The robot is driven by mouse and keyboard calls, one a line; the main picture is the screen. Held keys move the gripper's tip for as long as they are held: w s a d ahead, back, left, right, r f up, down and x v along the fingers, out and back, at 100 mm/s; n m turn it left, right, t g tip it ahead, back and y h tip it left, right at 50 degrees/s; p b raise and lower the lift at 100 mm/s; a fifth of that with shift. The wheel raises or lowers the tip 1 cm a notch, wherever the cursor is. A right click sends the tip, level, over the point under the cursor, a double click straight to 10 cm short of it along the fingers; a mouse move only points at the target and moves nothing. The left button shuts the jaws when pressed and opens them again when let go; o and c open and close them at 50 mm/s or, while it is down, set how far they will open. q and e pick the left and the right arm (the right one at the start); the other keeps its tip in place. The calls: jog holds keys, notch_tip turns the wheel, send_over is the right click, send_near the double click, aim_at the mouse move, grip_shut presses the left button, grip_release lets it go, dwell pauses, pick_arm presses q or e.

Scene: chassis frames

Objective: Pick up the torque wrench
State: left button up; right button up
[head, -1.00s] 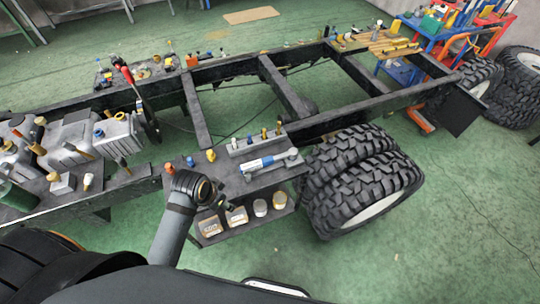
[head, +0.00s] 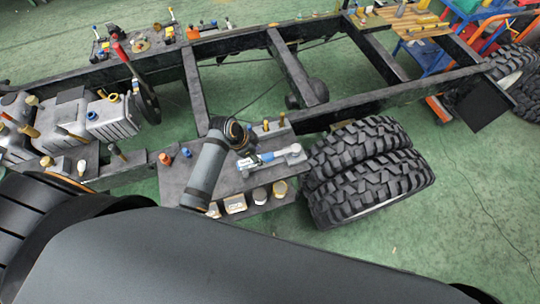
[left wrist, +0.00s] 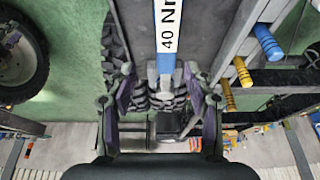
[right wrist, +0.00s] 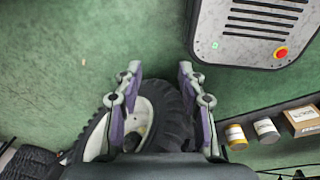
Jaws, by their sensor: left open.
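The torque wrench (head: 270,158), blue and silver with a white label, lies on a dark side shelf (head: 176,187) of the chassis. Its label reading 40 Nm (left wrist: 168,28) shows large in the left wrist view. My left gripper (left wrist: 160,76) is open, with its fingers on either side of the wrench's line. I cannot tell how far above the wrench they are. In the head view my left forearm and wrist hide part of the shelf and the wrench's left end. My right gripper (right wrist: 160,74) is open and empty, over the floor and a wheel (right wrist: 150,115).
Blue and yellow-handled pieces (left wrist: 266,42) stand close right of the wrench in the left wrist view. Several small containers (head: 258,195) sit at the shelf's front. Big tyres (head: 370,175) stand right of it. A grey machine with a red button (right wrist: 255,30) shows in the right wrist view.

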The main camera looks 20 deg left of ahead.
aim_at(265, 156)
pick_arm(q)
jog(key=shift+w+d+f+p, duration=0.3)
jog(key=shift+w+f, duration=0.15)
jog(key=shift+f, duration=0.2)
jog(key=shift+w+d+f+p, duration=0.15)
jog(key=shift+w+f+p, duration=0.1)
jog(key=shift+w+f, duration=0.25)
jog(key=x, duration=0.2)
jog(key=shift+s+d+f, duration=0.1)
jog(key=shift+d+f, duration=0.05)
jog(key=shift+f, duration=0.6)
jog(key=c, duration=0.8)
grip_shut()
pick_arm(e)
jog(key=shift+t, duration=0.3)
jog(key=w, duration=0.1)
jog(key=w+r, duration=0.1)
jog(key=w, duration=0.2)
jog(key=shift+d+r, duration=0.2)
jog(key=shift+r, duration=0.1)
pick_arm(q)
jog(key=shift+r, duration=0.1)
